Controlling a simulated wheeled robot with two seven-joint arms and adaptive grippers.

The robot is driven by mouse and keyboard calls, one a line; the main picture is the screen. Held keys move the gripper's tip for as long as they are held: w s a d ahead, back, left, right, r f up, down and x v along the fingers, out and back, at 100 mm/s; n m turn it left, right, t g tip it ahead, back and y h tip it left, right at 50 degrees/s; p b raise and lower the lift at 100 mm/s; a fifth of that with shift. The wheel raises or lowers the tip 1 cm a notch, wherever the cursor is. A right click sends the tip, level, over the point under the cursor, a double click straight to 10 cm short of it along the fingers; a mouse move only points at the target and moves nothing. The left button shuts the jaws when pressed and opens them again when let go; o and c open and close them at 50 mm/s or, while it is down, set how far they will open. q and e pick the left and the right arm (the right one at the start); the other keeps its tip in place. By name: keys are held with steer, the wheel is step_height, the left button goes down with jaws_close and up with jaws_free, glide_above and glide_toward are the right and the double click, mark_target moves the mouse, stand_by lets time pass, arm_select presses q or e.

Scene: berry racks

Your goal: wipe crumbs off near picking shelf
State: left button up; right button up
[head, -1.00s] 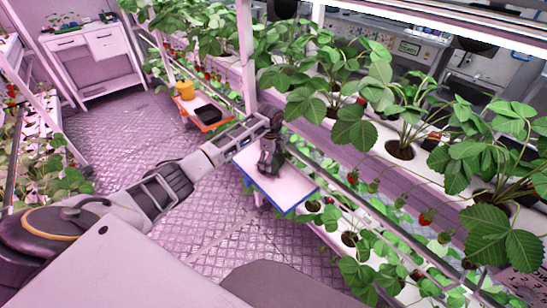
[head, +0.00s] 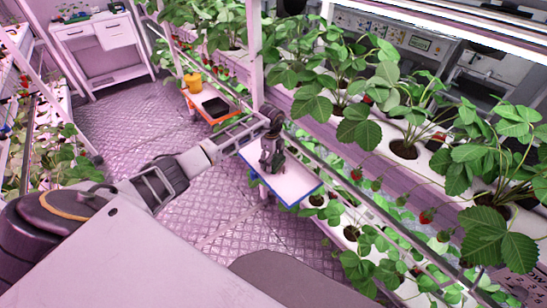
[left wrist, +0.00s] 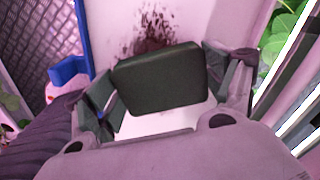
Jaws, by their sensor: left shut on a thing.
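The near picking shelf (head: 298,186) is a small white board with a blue edge, beside the plant rack. My left gripper (head: 270,168) is over it. In the left wrist view my left gripper (left wrist: 165,95) is shut on a dark green-grey block (left wrist: 160,82), which looks like a sponge or wiping pad. Dark brown crumbs (left wrist: 152,38) lie scattered on the pale shelf surface (left wrist: 195,20), just beyond the block's far edge. Whether the block touches the shelf is hard to tell. The crumbs are hidden or too small in the head view. My right gripper is not in view.
A farther orange-edged shelf (head: 217,119) holds a yellow container (head: 194,82) and a dark tray (head: 215,106). Strawberry plants (head: 362,125) line the rack on the right, and a rack post (head: 255,50) stands close to my arm. The patterned floor (head: 120,115) is clear at left.

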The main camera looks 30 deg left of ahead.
arm_select(q)
steer(key=shift+s+a+p, duration=0.2)
steer(key=shift+s+p, duration=0.2)
steer(key=shift+s, duration=0.1)
steer(key=shift+s+a+p, duration=0.2)
steer(key=shift+s+p, duration=0.15)
steer(key=shift+s, duration=0.15)
steer(key=shift+s+a+f, duration=0.1)
steer(key=shift+s+a, duration=0.05)
steer(key=shift+s, duration=0.2)
steer(key=shift+s+f, duration=0.1)
steer(key=shift+s+p, duration=0.15)
steer(key=shift+p, duration=0.25)
